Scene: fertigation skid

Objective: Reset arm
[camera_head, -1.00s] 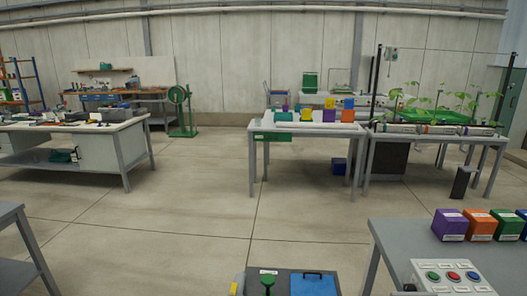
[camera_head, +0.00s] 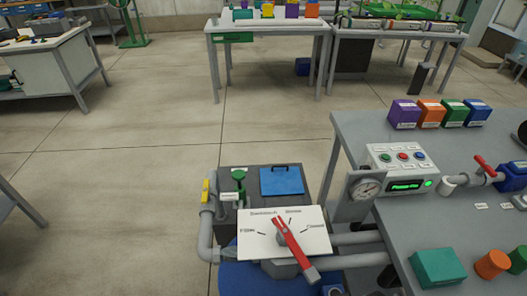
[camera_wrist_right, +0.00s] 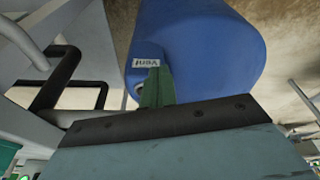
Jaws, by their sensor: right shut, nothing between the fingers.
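My right gripper (camera_wrist_right: 157,88) shows in the right wrist view as narrow green fingers closed together beyond a dark bar and a teal body. Nothing is seen held. A blue rounded tank (camera_wrist_right: 205,40) with a white "Vent" label fills the area beyond the fingertips; I cannot tell whether they touch it. Neither gripper shows in the head view. There, a white selector plate (camera_head: 255,222) carries a red lever (camera_head: 296,250) lying diagonally from upper left to lower right. Part of a blue body (camera_head: 240,278) shows under the plate.
Dark tubing (camera_wrist_right: 65,80) shows in the wrist view.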

